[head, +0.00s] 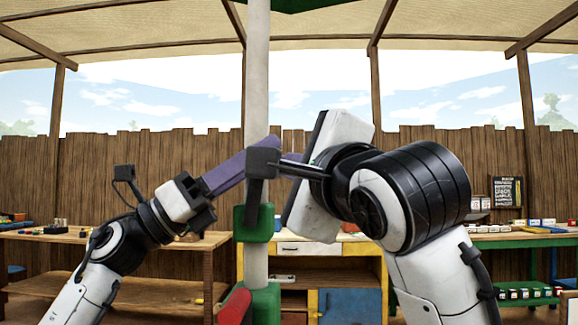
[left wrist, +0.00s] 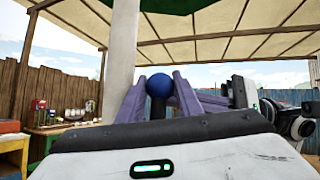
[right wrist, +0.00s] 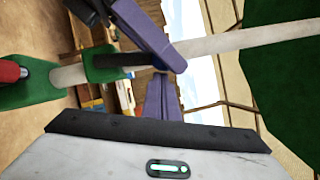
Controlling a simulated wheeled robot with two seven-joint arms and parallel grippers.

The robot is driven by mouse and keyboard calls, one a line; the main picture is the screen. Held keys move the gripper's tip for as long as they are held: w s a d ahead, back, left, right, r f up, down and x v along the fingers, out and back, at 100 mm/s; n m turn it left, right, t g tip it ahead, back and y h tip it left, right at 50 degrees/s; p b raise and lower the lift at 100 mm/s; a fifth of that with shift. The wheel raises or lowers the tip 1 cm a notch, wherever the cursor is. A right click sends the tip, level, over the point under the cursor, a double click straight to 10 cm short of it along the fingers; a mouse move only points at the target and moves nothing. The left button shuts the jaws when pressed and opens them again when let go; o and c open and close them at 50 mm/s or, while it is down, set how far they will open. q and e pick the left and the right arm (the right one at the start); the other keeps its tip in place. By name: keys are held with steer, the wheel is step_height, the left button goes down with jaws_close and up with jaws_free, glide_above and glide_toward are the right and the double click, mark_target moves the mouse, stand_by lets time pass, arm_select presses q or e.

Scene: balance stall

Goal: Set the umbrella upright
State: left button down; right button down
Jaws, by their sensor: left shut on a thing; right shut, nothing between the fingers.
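The umbrella's white pole (head: 257,75) stands about upright in the head view, with its green canopy (head: 300,4) at the top edge. A green collar (head: 253,222) is around the pole. A black lever (right wrist: 122,60) runs from the collar to a blue ball knob (left wrist: 159,86). My left gripper (head: 242,162) is shut on the blue knob, with its purple fingers on either side. My right gripper (right wrist: 162,84) is shut and empty close to the knob; its fingers are mostly hidden in the head view.
A green block (head: 262,300) with a red handle (head: 233,306) is lower on the pole. Wooden tables (head: 120,236) stand left and right, with a yellow and blue cabinet (head: 350,304) behind. A plank fence (head: 440,160) closes the back.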

arm_select(q)
steer(key=shift+d, duration=0.2)
arm_select(e)
steer(key=shift+s+a+r+n, duration=0.15)
steer(key=shift+a+r+n, duration=0.05)
steer(key=shift+a, duration=0.25)
steer(key=shift+s+a+r+n, duration=0.15)
steer(key=shift+a+r+n, duration=0.05)
steer(key=shift+a, duration=0.2)
arm_select(q)
steer(key=c, duration=1.6)
jaws_free()
steer(key=o, duration=0.3)
steer(key=shift+s, duration=0.1)
steer(key=shift+a+f, duration=0.1)
arm_select(e)
steer(key=shift+w+d, duration=0.1)
steer(key=shift+d, duration=0.05)
